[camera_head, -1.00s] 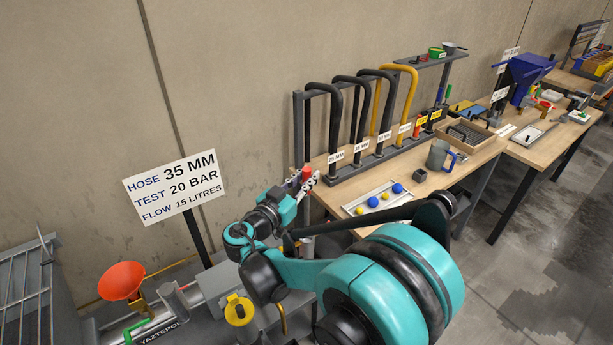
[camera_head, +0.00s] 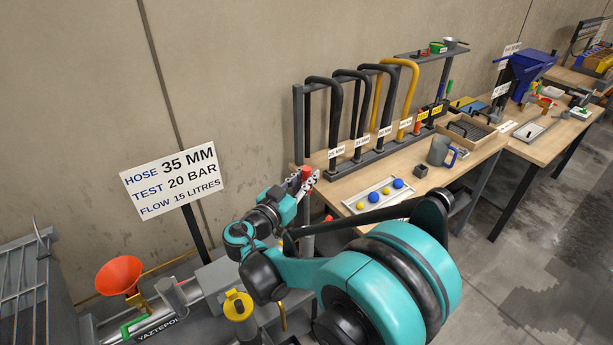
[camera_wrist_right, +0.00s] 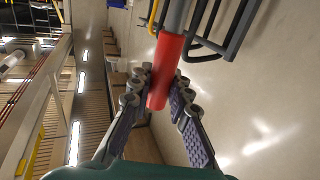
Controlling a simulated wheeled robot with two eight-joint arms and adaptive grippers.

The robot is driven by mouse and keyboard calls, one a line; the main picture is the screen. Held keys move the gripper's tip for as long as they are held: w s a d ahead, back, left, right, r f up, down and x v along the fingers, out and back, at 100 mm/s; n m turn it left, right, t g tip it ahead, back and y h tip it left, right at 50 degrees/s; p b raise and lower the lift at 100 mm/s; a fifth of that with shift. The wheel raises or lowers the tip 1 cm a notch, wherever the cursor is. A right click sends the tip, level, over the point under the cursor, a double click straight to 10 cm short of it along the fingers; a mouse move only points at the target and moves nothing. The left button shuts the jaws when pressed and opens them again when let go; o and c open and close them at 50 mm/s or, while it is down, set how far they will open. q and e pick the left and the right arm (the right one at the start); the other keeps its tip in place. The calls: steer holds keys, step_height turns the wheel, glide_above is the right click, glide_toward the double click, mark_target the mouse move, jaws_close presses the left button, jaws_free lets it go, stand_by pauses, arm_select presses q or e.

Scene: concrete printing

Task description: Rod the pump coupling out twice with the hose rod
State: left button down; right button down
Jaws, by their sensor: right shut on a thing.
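My right gripper (camera_head: 304,185) is shut on the red handle (camera_head: 306,172) of a rod, held by the near left corner of the wooden bench. In the right wrist view the fingers (camera_wrist_right: 162,98) close around the red handle (camera_wrist_right: 166,72), and a grey shaft (camera_wrist_right: 176,16) runs on from it. In the head view a grey length (camera_head: 308,218) shows below the handle. The pump (camera_head: 160,327) lies at the lower left, with an orange funnel (camera_head: 119,274) and a yellow-capped cylinder (camera_head: 239,305). I cannot tell which part is its coupling. My left gripper is out of view.
Black hoses (camera_head: 335,120) and a yellow hose (camera_head: 408,95) stand in a rack on the bench (camera_head: 425,188). A sign (camera_head: 170,180) stands behind the pump.

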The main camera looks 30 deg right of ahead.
mark_target(307, 193)
steer(key=shift+f+b, duration=2.25)
steer(key=shift+f, duration=0.6)
steer(key=shift+r, duration=0.15)
steer(key=shift+r, duration=0.1)
step_height(307, 193, up, 7)
steer(key=p, duration=0.5)
steer(key=shift+p, duration=0.4)
steer(key=shift+f, duration=0.25)
steer(key=shift+f+b, duration=3)
steer(key=shift+f, duration=0.4)
steer(key=shift+r, duration=0.2)
